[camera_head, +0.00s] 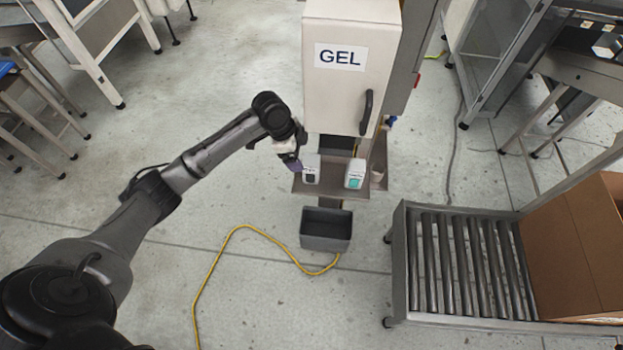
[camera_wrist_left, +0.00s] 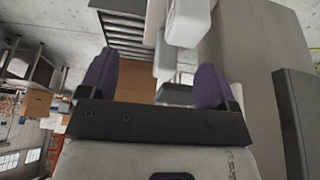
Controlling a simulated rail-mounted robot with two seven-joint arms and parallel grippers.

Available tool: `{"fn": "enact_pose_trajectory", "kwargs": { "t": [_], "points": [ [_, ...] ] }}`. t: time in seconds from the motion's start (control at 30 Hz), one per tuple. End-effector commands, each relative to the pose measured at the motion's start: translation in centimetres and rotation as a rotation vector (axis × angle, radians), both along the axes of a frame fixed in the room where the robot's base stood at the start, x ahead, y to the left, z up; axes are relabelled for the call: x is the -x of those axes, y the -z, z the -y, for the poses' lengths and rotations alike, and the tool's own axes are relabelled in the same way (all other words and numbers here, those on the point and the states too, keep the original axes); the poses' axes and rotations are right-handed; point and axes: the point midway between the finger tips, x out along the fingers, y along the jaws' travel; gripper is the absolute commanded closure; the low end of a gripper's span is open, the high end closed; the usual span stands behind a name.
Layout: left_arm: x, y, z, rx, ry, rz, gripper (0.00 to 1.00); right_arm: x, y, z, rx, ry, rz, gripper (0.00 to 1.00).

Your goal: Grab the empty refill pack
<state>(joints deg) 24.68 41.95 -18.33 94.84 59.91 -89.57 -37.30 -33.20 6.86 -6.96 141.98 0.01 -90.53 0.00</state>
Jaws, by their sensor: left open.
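Two small white packs stand on the grey shelf (camera_head: 332,190) under the cabinet. The left pack (camera_head: 311,170) shows a dark patch on its front, the right pack (camera_head: 354,174) a teal patch. I cannot tell for sure from the patches which one is empty. My left gripper (camera_head: 297,164) is at the shelf's left edge, close beside the left pack. In the left wrist view its two purple fingers (camera_wrist_left: 155,78) are apart, with nothing clearly held. White pack-like shapes (camera_wrist_left: 187,22) show beyond the fingers, partly cut off by the frame. My right gripper is not in view.
The white cabinet marked GEL (camera_head: 340,90), with a dark handle, rises behind and above the shelf. A grey bin (camera_head: 326,229) stands below the shelf. A yellow cable (camera_head: 215,265) lies on the floor. A roller conveyor (camera_head: 455,265) with a cardboard box (camera_head: 575,260) is at right.

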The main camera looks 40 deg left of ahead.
Motion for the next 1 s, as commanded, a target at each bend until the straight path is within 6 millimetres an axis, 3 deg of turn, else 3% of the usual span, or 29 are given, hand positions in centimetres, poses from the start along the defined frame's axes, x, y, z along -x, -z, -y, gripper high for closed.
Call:
{"fn": "enact_pose_trajectory", "kwargs": {
  "t": [0.03,0.27,0.7,1.0],
  "points": [
    [-0.9,0.0,-1.2,0.003,0.002,0.009,0.17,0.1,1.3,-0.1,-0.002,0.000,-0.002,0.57],
    [-2.5,-1.2,-3.3,0.030,0.015,0.027,0.17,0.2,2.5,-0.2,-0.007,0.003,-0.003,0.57],
    [-4.0,4.7,-1.3,0.035,0.015,0.027,0.17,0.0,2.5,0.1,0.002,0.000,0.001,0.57],
    [-4.3,6.3,-0.8,0.033,0.016,0.028,0.17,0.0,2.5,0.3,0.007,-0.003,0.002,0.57]
  ]
}}
